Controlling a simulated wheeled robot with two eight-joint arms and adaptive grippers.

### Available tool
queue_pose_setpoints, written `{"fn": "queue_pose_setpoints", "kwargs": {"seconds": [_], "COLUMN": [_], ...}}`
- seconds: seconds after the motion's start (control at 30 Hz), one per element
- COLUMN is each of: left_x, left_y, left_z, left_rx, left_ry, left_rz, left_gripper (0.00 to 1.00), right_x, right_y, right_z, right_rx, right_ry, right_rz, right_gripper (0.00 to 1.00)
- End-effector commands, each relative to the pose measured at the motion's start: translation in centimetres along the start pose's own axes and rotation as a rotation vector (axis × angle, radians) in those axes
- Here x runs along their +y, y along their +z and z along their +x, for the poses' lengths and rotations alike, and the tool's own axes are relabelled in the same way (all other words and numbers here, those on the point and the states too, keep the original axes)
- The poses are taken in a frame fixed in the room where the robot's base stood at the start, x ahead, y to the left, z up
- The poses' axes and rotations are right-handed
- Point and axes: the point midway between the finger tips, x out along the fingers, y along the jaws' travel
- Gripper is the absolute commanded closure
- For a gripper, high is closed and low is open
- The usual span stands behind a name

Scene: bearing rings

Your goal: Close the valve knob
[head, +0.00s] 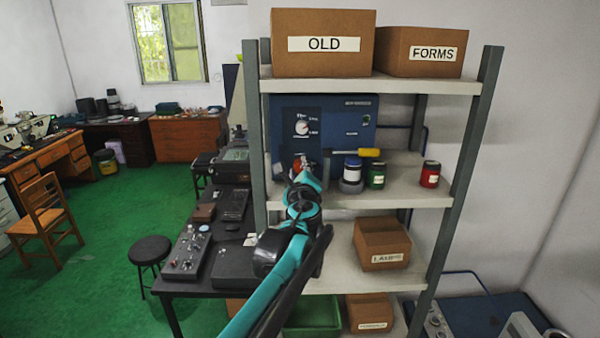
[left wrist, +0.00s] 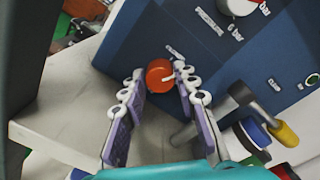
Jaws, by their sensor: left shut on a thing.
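The valve knob (left wrist: 160,76) is a round orange-red knob with a white pointer mark, on the front of a blue panel unit (head: 350,112) on the middle shelf. My left gripper (left wrist: 160,72) has its two purple-padded fingers on either side of the knob and is shut on it. In the head view the left gripper (head: 304,180) reaches up to the panel and hides most of the knob. A white round gauge (head: 302,128) sits above the knob on the panel. My right gripper is not in view.
On the shelf right of the gripper stand a blue-and-white jar (head: 352,170), a green jar (head: 377,176) and a red jar (head: 430,175). Shelf posts (head: 254,130) flank the unit. A cluttered desk (head: 215,240) stands left.

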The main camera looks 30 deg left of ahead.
Motion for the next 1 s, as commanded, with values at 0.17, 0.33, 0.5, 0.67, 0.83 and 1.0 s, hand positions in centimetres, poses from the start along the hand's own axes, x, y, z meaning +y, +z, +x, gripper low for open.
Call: {"fn": "queue_pose_setpoints", "kwargs": {"seconds": [0.17,0.33,0.5,0.67,0.83,1.0], "left_x": [0.16,0.17,0.17,0.19,0.2,0.2], "left_y": [-0.04,-0.05,-0.03,-0.01,0.01,0.01], "left_z": [-0.01,0.0,0.0,0.0,0.0,0.0], "left_rx": [0.006,0.012,0.016,0.018,0.019,0.02], "left_ry": [0.0,-0.002,-0.003,-0.003,-0.003,-0.003], "left_rz": [-0.161,-0.293,-0.395,-0.458,-0.495,-0.507], "left_gripper": [0.99,0.99,0.99,0.99,0.99,0.99], "right_x": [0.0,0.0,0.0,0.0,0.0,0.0], "right_y": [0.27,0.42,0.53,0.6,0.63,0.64], "right_z": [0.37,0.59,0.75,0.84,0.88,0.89], "right_rx": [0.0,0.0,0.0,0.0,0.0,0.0], "right_ry": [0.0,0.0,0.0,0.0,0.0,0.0], "right_rz": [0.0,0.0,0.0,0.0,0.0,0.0], "right_gripper": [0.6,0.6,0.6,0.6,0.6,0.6]}}
